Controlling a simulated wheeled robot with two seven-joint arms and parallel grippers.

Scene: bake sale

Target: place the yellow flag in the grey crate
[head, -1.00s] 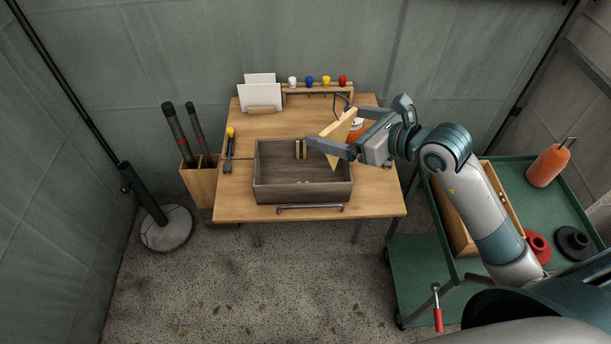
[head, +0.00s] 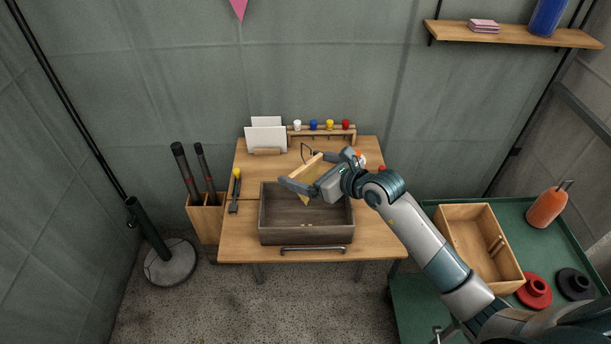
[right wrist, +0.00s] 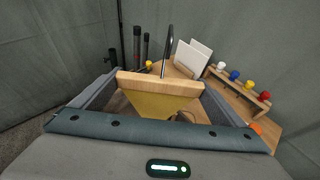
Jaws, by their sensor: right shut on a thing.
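The yellow flag (head: 306,171) is a pale yellow triangle. In the right wrist view, it shows as a yellow sheet (right wrist: 160,104) under a light wooden bar between my fingers. My right gripper (head: 305,184) is shut on the flag and holds it over the back part of the grey crate. The grey crate (head: 306,237) is an open brown-grey wooden box on the wooden table, with its inside partly covered by the gripper. My left gripper is not in view.
Behind the crate on the table (head: 235,246) stand a white card holder (head: 266,138) and a rack (head: 338,132) with coloured knobs. A yellow-tipped tool (head: 235,190) lies left of the crate. A green cart (head: 515,218) with a wooden box (head: 465,215) stands at right.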

